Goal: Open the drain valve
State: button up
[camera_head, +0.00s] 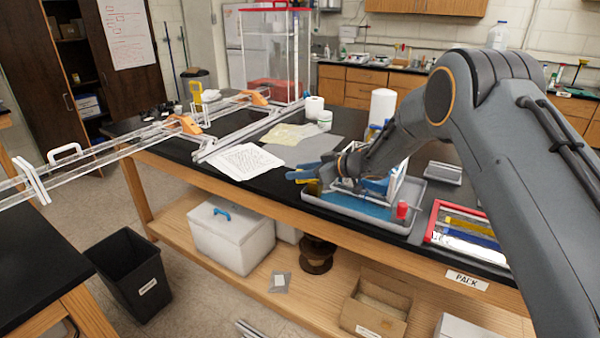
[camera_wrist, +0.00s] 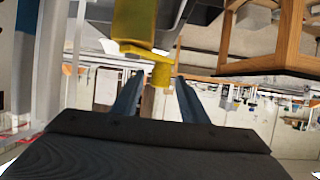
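A yellow fitting, which looks like the drain valve, hangs at the top centre of the wrist view (camera_wrist: 135,22). Its lower yellow tab (camera_wrist: 161,74) lies between the tips of my gripper's blue fingers (camera_wrist: 158,80), with gaps visible on both sides. In the head view my gripper (camera_head: 298,173) is at the left side of a clear framed tank (camera_head: 398,186) on the bench. A bit of yellow (camera_head: 308,187) shows just under the fingers there. My gripper is open, and my wrist hides much of the tank. How far the valve is turned cannot be told.
The tank stands in a grey tray (camera_head: 340,212) with a blue floor. A red-capped part (camera_head: 402,209) is at the tray's right. A red-edged box (camera_head: 468,230) is further right. Papers (camera_head: 240,161) and clear rails (camera_head: 95,160) lie to the left.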

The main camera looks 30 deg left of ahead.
jog(key=b+v, duration=0.2)
jog(key=v, duration=0.5)
jog(key=shift+d+r, duration=0.15)
jog(key=shift+d, duration=0.2)
